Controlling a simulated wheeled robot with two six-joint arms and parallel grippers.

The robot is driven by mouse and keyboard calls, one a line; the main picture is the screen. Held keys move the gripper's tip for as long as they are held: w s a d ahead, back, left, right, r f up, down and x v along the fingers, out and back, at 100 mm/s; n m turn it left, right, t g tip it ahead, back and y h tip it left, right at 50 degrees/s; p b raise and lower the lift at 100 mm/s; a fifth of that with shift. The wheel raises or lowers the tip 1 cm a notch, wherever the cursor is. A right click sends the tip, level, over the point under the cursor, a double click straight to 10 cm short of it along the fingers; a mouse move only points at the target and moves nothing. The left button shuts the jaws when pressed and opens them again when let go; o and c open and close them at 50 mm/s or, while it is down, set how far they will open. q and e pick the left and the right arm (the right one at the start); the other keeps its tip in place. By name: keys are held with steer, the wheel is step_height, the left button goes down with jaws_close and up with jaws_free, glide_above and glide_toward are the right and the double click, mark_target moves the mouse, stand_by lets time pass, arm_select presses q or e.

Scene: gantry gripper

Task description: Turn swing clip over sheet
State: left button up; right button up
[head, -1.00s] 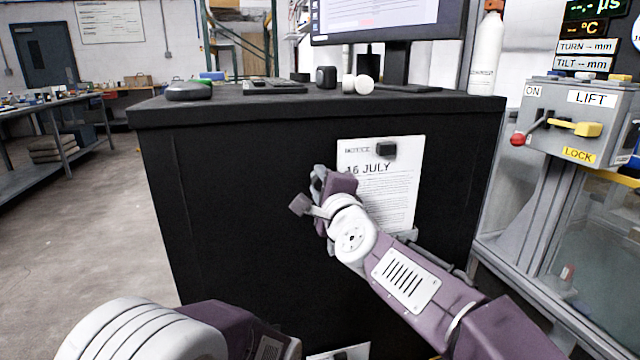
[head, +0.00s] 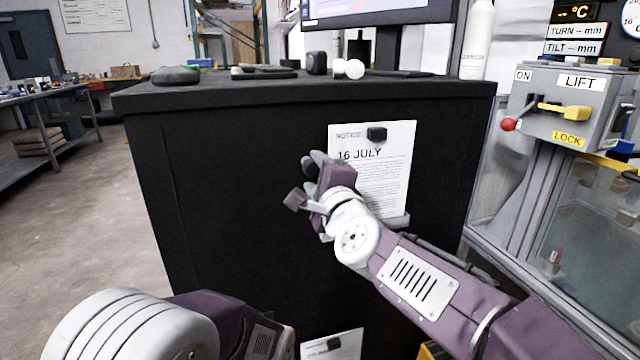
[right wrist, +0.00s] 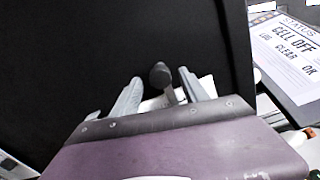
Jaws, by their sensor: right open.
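A white notice sheet (head: 376,185) headed "16 JULY" hangs on the front of the black cabinet. A small black block (head: 377,134) sits at its top edge. A grey bar (head: 395,223) shows at its lower edge, partly behind my arm. My right gripper (head: 314,162) is open at the sheet's left edge and hides part of it. In the right wrist view, a dark knob on a stem (right wrist: 160,75) stands between the open fingers, apparently without being gripped. It may be the swing clip; I cannot tell for sure. My left gripper is out of view.
The black cabinet (head: 220,200) has a monitor and small items on top. A second sheet (head: 345,343) shows low on its front. A grey lift control box (head: 570,105) with a red-knobbed lever stands at the right. Open floor lies at the left.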

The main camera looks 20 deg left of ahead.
steer(key=v, duration=0.5)
steer(key=shift+s+d, duration=0.2)
steer(key=shift+s, duration=0.05)
steer(key=shift+w, duration=0.1)
